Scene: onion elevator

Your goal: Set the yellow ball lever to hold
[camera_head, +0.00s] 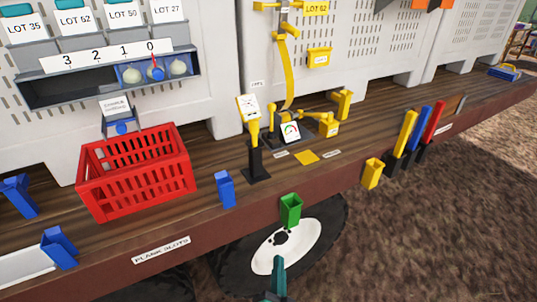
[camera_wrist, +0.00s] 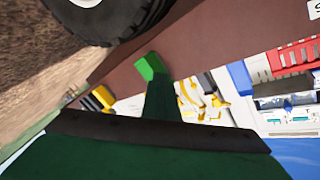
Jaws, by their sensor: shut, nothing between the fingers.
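A yellow lever (camera_head: 254,128) stands upright on a black post on the plank, with a white marked plate at its top. It may be the ball lever, but I cannot make out a ball. To its right is a black-based unit with a white dial (camera_head: 290,132) and yellow arms (camera_head: 318,120). Small label plates lie in front, too small to read. My gripper (camera_head: 278,265) is low in the head view, in front of the plank edge and apart from the lever. In the wrist view my dark green gripper (camera_wrist: 158,88) is shut and empty.
A green holder (camera_head: 290,211) sits on the plank's front edge, between my gripper and the lever; it also shows in the wrist view (camera_wrist: 150,66). A blue holder (camera_head: 224,190) and red crate (camera_head: 135,178) are left. Yellow, blue and red levers (camera_head: 419,130) stand right. A wheel (camera_head: 285,246) is below.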

